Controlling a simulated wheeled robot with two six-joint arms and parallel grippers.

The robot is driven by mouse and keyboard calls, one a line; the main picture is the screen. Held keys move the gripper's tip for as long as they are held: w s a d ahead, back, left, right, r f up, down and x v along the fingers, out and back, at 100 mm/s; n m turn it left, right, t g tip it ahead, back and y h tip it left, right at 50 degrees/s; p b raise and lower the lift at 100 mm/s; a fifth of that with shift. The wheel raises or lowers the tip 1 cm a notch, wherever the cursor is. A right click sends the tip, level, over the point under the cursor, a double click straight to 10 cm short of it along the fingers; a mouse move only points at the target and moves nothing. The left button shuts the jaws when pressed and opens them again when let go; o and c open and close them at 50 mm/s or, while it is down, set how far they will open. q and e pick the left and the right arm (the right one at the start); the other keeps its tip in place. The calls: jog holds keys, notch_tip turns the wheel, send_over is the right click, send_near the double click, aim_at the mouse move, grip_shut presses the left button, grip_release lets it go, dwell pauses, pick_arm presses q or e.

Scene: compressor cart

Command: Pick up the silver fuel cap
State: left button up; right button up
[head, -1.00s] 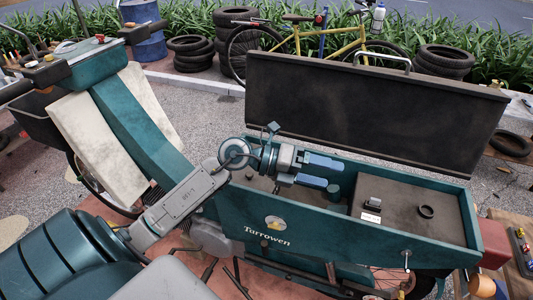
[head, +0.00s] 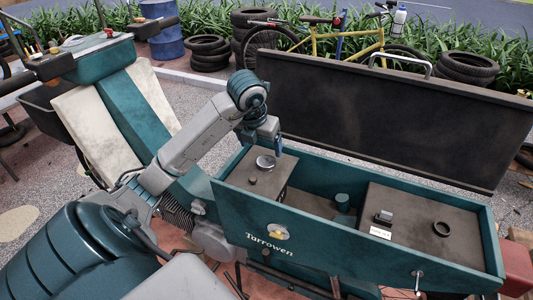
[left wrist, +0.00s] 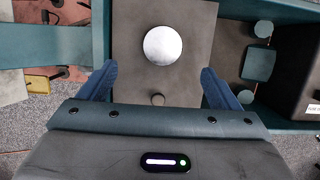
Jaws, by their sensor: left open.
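The silver fuel cap (head: 265,162) is a round, pale metal disc on the dark top of a box at the left end of the teal cart bin (head: 330,238). It shows in the left wrist view (left wrist: 162,45), near the top centre, ahead of the fingers and between their lines. My left gripper (head: 262,135) is open and empty, just above and behind the cap in the head view. Its two blue fingers (left wrist: 159,88) show apart in the left wrist view. My right gripper is not in view.
A small dark knob (head: 252,180) sits near the cap on the same box. The raised dark lid (head: 395,115) stands behind the bin.

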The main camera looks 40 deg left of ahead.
aim_at(266, 161)
pick_arm(q)
jog(key=b+x, duration=0.1)
jog(key=x, duration=0.2)
jog(key=shift+w+f+b, duration=0.15)
jog(key=shift+w+b, duration=0.05)
jog(key=shift+b, duration=0.1)
jog(key=b+x, duration=0.1)
jog(key=x, duration=0.2)
jog(key=shift+w+d+f, duration=0.1)
jog(key=shift+w+f, duration=0.2)
jog(key=shift+f, duration=0.15)
jog(key=shift+c, duration=1.2)
jog(key=c, duration=0.7)
jog(key=shift+c, duration=0.6)
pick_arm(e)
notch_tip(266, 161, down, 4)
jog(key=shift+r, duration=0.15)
pick_arm(q)
jog(key=shift+r, duration=0.15)
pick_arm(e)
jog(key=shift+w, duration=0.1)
